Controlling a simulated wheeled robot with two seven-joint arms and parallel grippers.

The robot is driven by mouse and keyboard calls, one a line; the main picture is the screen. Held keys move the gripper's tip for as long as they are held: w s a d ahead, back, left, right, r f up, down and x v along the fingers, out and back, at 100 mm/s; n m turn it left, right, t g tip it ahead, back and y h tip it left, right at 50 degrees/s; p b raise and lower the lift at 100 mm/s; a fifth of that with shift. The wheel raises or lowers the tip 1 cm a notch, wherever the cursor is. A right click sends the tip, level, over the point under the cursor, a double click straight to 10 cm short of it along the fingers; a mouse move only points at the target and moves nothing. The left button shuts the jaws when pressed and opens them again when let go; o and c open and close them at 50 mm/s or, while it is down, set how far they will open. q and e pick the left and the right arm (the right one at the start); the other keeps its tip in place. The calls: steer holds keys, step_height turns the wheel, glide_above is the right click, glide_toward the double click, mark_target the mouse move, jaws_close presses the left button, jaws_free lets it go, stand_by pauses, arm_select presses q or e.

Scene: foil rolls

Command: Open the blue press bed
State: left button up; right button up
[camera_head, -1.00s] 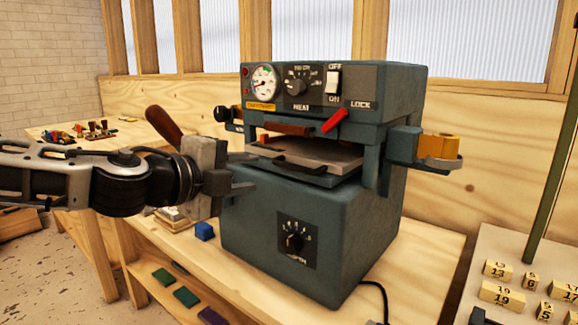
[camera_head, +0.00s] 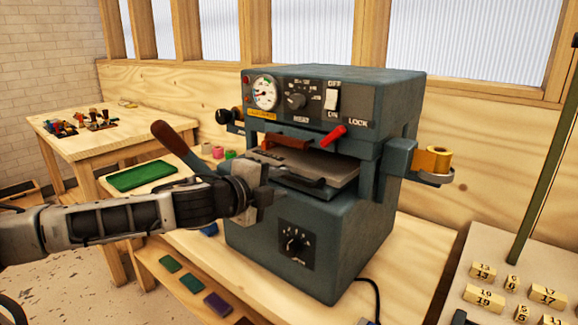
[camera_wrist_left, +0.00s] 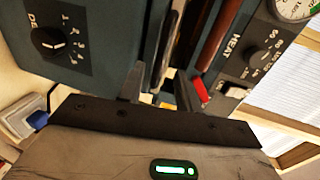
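The blue-grey press (camera_head: 310,225) stands on the wooden bench. Its bed (camera_head: 330,168) is a flat grey plate in the slot under the heater head, with a dark handle (camera_head: 300,182) along its front edge. My left gripper (camera_head: 272,187) is in front of the press, close to the left end of this handle. In the left wrist view its two fingers (camera_wrist_left: 160,88) stand apart and point at the slot between the press body and the head. Whether they touch the handle I cannot tell. My right gripper is not in view.
A red lock lever (camera_head: 334,134) and a brown-handled lever (camera_head: 177,143) are on the press. A yellow roll (camera_head: 438,158) sits on its right bracket. A green pad (camera_head: 141,176) lies on the bench at left. Numbered blocks (camera_head: 485,297) lie on the right table.

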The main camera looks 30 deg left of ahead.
mark_target(294, 181)
arm_select(q)
steer(key=x, duration=0.1)
steer(key=p+x, duration=0.1)
steer(key=x, duration=0.1)
steer(key=shift+w+d, duration=0.1)
steer(key=shift+d, duration=0.15)
steer(key=shift+w+f, duration=0.1)
steer(key=shift+w, duration=0.05)
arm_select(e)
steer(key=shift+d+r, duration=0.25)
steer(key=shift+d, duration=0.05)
